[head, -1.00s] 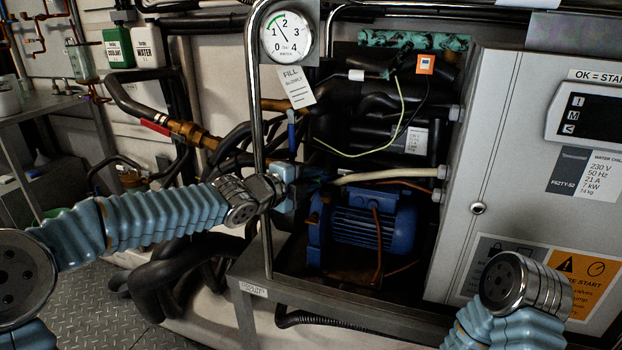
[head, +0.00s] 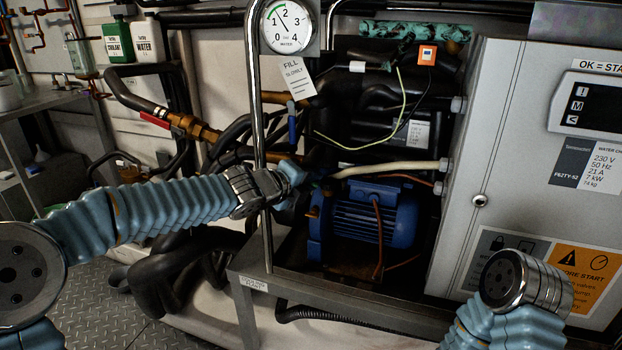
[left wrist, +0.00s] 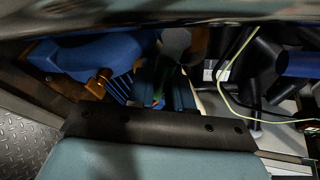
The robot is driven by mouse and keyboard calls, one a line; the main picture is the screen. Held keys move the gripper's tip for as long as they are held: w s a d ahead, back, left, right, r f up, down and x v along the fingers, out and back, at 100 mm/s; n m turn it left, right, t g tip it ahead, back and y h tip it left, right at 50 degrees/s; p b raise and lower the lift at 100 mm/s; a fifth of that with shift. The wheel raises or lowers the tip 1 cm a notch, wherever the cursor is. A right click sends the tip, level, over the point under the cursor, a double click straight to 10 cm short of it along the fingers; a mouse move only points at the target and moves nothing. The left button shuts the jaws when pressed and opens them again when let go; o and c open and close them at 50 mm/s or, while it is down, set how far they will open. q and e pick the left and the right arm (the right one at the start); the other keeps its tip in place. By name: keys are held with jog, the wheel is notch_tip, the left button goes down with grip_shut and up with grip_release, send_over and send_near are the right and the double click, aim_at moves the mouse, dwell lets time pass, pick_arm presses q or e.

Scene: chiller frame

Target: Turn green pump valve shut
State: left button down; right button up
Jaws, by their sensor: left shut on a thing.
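My left gripper (head: 303,178) is in front of the pump bay, just left of and above the blue pump (head: 365,222). The valve's body and the handle's angle are hidden by the gripper. In the head view the gripper covers the valve. My right forearm shows at the lower right, but its gripper does not.
A blue-handled valve (head: 292,128) is just above the gripper, and a red-handled valve (head: 155,120) is at left. A pale hose (head: 390,169) runs to the grey cabinet (head: 490,130). A pressure gauge (head: 290,24) hangs above.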

pick_arm(q)
jog(key=shift+w+a+f+m+y+b, duration=0.1)
jog(key=shift+a+f+m+y+b, duration=0.2)
jog(key=shift+f+m+y, duration=0.35)
pick_arm(e)
jog(key=shift+f, duration=0.35)
pick_arm(q)
jog(key=c, duration=1.1)
grip_release()
jog(key=shift+r, duration=0.1)
